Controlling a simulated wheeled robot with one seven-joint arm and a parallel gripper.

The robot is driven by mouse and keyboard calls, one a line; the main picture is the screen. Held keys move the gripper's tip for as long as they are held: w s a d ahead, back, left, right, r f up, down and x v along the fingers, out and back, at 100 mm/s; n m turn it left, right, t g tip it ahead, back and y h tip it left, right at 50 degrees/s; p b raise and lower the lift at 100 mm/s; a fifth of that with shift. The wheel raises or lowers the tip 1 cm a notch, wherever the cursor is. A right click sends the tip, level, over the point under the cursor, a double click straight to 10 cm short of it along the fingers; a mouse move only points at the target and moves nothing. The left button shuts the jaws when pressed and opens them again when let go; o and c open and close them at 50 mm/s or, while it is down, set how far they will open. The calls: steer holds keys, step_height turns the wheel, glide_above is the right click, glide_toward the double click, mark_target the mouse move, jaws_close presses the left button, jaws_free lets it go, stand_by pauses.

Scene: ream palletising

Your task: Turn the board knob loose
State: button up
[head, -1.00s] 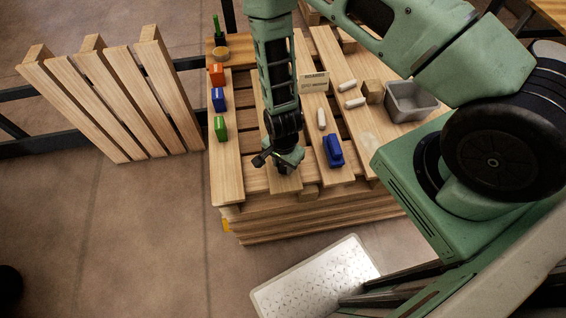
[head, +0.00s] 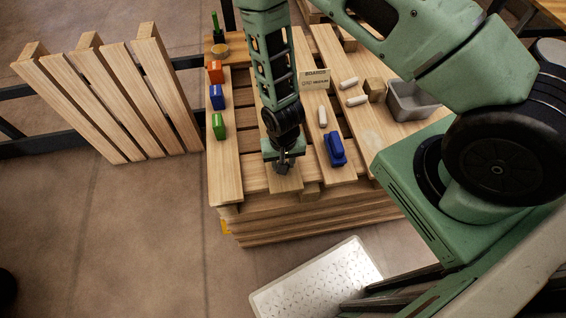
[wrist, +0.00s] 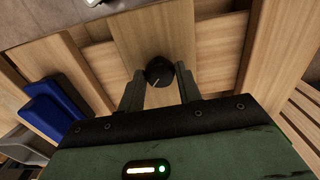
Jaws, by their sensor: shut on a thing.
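The board knob (wrist: 158,71) is a round black knob with a pale pointer line, set on a wooden board (wrist: 138,36) of the pallet stack. It sits between the fingertips of my gripper (wrist: 161,82) in the wrist view, and the jaws are shut on it. In the head view my gripper (head: 284,163) points down at the near end of a middle board (head: 286,183); the knob is hidden there by the gripper.
A blue block-like object (head: 335,149) lies just right of my gripper. Orange (head: 215,72), blue (head: 217,97) and green (head: 219,126) blocks line the left board. White cylinders (head: 348,83), a small sign (head: 315,80) and a grey bin (head: 413,100) are further right.

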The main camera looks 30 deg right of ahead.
steer(key=n+b, duration=0.1)
steer(key=n, duration=0.3)
steer(key=shift+n, duration=0.3)
steer(key=shift+n+b, duration=0.55)
steer(key=shift+n, duration=1.45)
steer(key=o, duration=1)
step_height(320, 180, up, 17)
steer(key=b, duration=0.1)
steer(key=shift+r, duration=0.2)
